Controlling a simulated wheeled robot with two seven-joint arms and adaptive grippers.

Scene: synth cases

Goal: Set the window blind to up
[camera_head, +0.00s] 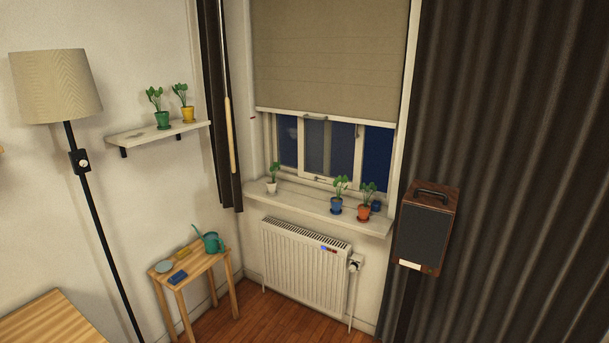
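The window blind (328,58) is a beige roller blind. It hangs over the upper part of the window, and its bottom bar (325,115) is a little over halfway down. Below it the dark glass panes (318,150) and white frame show. A long rod with a pale wooden lower part (229,135) hangs at the left of the window, in front of the dark left curtain; I cannot tell whether it belongs to the blind. Neither of my grippers is in view.
Potted plants (337,197) stand on the windowsill (300,206) above a white radiator (304,266). A speaker (425,232) stands at the right before a dark curtain (520,150). A small table (200,268), lamp (56,86) and wall shelf (158,133) are left.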

